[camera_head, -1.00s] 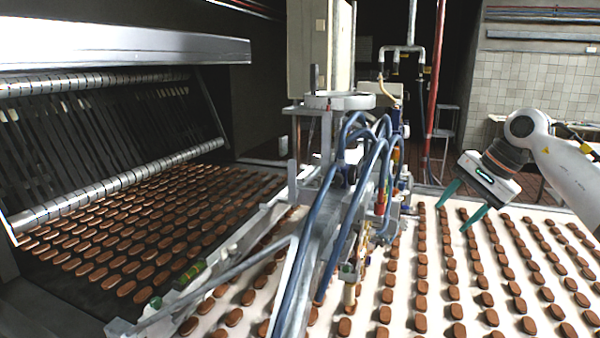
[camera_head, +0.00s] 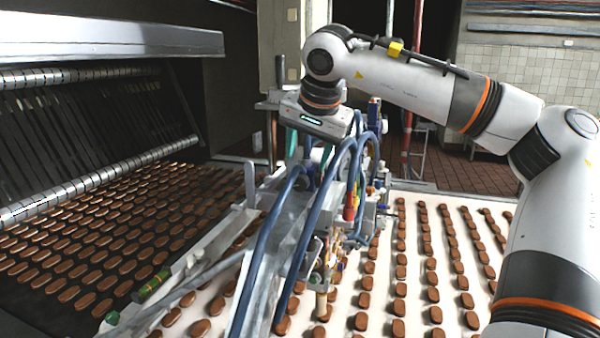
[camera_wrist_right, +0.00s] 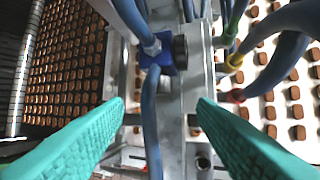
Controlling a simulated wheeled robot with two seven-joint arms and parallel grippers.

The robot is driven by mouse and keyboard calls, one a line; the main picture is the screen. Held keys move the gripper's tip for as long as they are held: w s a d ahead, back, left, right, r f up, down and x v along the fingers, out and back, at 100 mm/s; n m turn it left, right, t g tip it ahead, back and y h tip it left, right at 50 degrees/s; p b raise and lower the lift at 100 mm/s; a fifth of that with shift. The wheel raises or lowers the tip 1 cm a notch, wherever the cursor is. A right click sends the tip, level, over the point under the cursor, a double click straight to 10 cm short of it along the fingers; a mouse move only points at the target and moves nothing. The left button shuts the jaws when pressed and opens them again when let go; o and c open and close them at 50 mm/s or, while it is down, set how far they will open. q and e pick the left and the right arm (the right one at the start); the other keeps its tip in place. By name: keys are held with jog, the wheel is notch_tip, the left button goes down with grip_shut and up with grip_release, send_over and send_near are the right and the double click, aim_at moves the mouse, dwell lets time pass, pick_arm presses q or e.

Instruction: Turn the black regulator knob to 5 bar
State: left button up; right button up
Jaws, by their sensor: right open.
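The black regulator knob (camera_wrist_right: 181,51) shows in the right wrist view, a dark cylinder on the right side of a blue regulator body (camera_wrist_right: 156,55). Its scale cannot be read. In the head view I cannot make the knob out behind hoses and my gripper. My right gripper (camera_head: 308,155) is over the depositor machine, fingers pointing down. In the wrist view its two green fingers (camera_wrist_right: 160,104) are wide apart with nothing held, and the knob lies beyond the fingertips, between their lines. My left gripper is not in view.
Thick blue hoses (camera_head: 268,225) arch over the metal frame close to my right gripper; one (camera_wrist_right: 151,120) runs between the fingers in the wrist view. Rows of brown biscuits lie on the white belt (camera_head: 384,290) and on the dark belt at left.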

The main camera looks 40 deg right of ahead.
aim_at(303, 178)
jog(key=p+x, duration=0.2)
jog(key=x, duration=0.4)
jog(key=shift+w+d, duration=0.2)
jog(key=shift+w, duration=0.05)
jog(key=shift+w+f, duration=0.15)
jog(key=shift+f, duration=0.4)
jog(key=c, duration=1)
jog(key=shift+o, duration=0.2)
jog(key=t+b, duration=0.1)
jog(key=b, duration=0.1)
jog(key=t+b, duration=0.1)
jog(key=b, duration=0.1)
jog(key=shift+d+f+m+y+b, duration=0.15)
jog(key=shift+f+m+y+b, duration=0.15)
jog(key=shift+f+y+b, duration=0.1)
jog(key=shift+r+b, duration=0.2)
jog(key=shift+b, duration=0.15)
jog(key=shift+r, duration=0.1)
